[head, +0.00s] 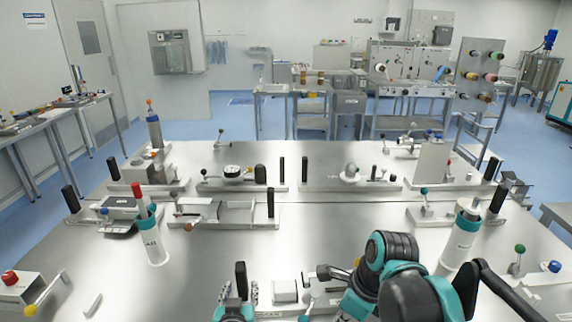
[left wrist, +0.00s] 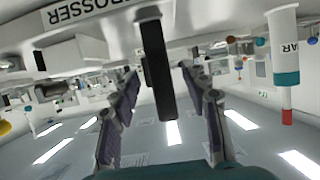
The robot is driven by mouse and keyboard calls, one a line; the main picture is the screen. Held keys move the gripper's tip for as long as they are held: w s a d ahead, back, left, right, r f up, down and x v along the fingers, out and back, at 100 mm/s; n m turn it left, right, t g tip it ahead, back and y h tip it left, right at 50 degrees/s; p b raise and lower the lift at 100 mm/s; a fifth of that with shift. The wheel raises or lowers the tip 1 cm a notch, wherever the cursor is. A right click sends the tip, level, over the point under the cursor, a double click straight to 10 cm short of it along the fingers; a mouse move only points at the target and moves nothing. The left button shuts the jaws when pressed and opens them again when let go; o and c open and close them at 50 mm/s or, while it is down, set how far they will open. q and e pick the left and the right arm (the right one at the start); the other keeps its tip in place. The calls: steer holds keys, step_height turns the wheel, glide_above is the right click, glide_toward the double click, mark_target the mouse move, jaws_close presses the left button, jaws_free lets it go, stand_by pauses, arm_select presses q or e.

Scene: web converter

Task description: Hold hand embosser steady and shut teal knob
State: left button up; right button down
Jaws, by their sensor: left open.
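The hand embosser (head: 285,291) is a pale block on a white base at the front middle of the table. Part of its label shows upside down on the base (left wrist: 100,22) in the left wrist view. An upright black handle (head: 241,270) stands at its left end. My left gripper (head: 240,290) is open, with its fingers on either side of this handle (left wrist: 158,75) and gaps visible in the left wrist view. A teal knob (head: 303,318) shows at the bottom edge of the head view. My right gripper (head: 337,275) is near the embosser's right end, partly hidden by my arm; its jaws are unclear.
White bottles with teal bands stand left (head: 152,240) and right (head: 461,236). Several other fixtures with black handles line the back of the steel table (head: 330,225). A box with a red button (head: 12,284) is at far left. The table's middle is clear.

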arm_select(q)
steer(key=v, duration=0.8)
stand_by(0.4)
